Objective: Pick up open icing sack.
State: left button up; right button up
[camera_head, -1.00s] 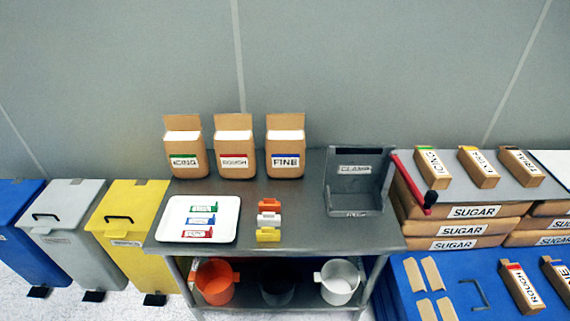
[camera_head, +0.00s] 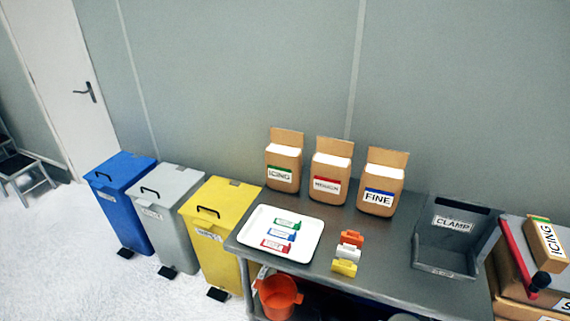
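The open icing sack (camera_head: 284,161) is a brown paper sack with a raised back flap, a white top and a green-striped ICING label. It stands upright at the back of the grey metal table (camera_head: 390,265), leftmost of three open sacks. The sack with a red-striped label (camera_head: 331,172) stands to its right, and the FINE sack (camera_head: 381,183) with a blue stripe stands beyond that. Neither of my grippers shows in the head view.
A white tray (camera_head: 252,240) with colored tags lies on the table's left. Orange, white and yellow clips (camera_head: 347,253) sit near the middle. Yellow (camera_head: 222,225), grey (camera_head: 160,205) and blue (camera_head: 119,190) bins stand left on open floor.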

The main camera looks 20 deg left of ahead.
aim_at(283, 163)
jog(key=u, duration=0.9)
jog(key=i+u, duration=0.4)
jog(key=i+l+u, duration=0.1)
jog(key=i+u, duration=0.3)
jog(key=i, duration=0.1)
